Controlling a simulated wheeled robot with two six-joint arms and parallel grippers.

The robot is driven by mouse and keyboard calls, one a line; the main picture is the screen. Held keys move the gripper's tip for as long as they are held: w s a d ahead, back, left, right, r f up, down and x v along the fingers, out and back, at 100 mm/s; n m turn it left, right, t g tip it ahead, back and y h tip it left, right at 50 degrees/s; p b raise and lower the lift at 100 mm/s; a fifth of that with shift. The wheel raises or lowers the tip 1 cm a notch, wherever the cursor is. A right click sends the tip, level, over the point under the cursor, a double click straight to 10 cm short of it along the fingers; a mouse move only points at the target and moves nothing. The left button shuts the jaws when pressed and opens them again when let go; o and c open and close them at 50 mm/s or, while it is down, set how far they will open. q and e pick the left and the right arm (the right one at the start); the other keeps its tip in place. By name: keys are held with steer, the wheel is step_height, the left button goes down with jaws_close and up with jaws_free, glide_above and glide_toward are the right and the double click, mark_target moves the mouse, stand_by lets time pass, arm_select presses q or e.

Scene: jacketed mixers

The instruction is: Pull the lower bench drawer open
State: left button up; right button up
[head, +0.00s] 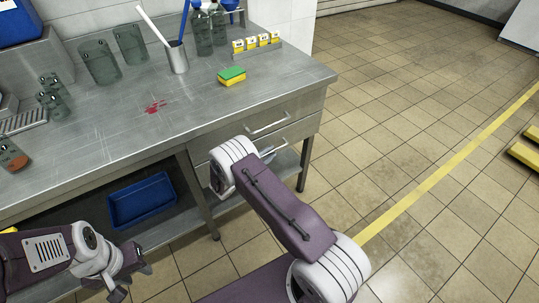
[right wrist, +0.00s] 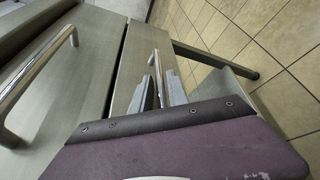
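The lower bench drawer (head: 204,174) is at the right end of the metal bench, below the upper drawer, and looks closed. My right arm hides much of it in the head view. In the right wrist view the lower drawer front (right wrist: 125,75) carries a vertical-looking bar handle (right wrist: 157,62). My right gripper (right wrist: 160,88) has one finger on each side of this handle, with narrow gaps that look open. Contact is hard to judge. My left gripper (head: 132,281) is open and empty, low in front of the bench at the left.
The upper drawer's handle (head: 267,127) sits just above; it also shows in the right wrist view (right wrist: 38,85). A blue bin (head: 142,200) is on the lower shelf. A sponge (head: 232,76) and a metal cup (head: 177,58) stand on the bench.

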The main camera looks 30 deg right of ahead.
steer(key=shift+d, duration=0.15)
jaws_close()
stand_by(1.4)
